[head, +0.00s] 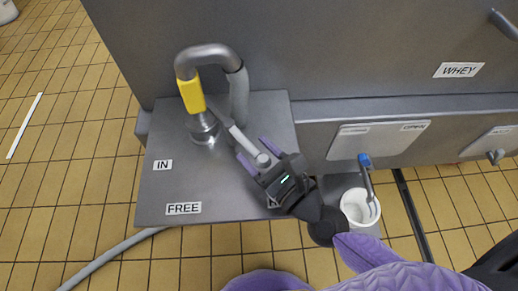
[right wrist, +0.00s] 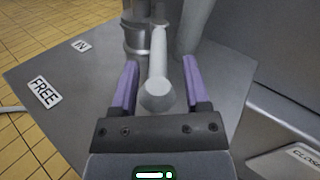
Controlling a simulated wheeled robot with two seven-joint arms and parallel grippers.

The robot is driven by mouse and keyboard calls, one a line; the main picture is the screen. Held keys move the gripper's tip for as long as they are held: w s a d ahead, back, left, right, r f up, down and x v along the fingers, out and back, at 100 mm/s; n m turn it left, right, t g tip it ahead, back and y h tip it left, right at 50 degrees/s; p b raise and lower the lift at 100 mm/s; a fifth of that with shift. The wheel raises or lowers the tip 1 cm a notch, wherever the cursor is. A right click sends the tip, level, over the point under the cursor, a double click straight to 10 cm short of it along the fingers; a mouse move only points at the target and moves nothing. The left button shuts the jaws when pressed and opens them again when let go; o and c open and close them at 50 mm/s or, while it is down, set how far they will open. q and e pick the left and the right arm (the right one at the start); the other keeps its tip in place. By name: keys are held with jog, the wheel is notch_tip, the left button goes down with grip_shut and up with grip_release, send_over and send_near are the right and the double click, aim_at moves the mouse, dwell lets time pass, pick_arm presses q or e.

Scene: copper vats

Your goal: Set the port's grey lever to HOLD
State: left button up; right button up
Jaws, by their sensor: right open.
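The grey lever (head: 239,138) reaches from the port (head: 203,127) towards the lower right and ends in a round knob. It also shows in the right wrist view (right wrist: 158,58), knob towards the camera. My right gripper (head: 257,152) is open, with one purple finger on each side of the lever's knob end; gaps show on both sides in the right wrist view (right wrist: 160,85). The plate carries an IN label (head: 163,165) and a FREE label (head: 184,208). A further pale label is mostly hidden by my right gripper, its word unreadable. My left gripper is not in view.
A bent grey pipe with a yellow sleeve (head: 192,95) rises over the port. The vat wall stands behind the plate (head: 222,190). A white cup (head: 358,207) holding a blue-tipped tool stands to the right of my right gripper. A hose lies on the tiles.

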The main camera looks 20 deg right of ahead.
jog(key=v, duration=1)
jog(key=shift+b, duration=0.3)
dwell(0.4)
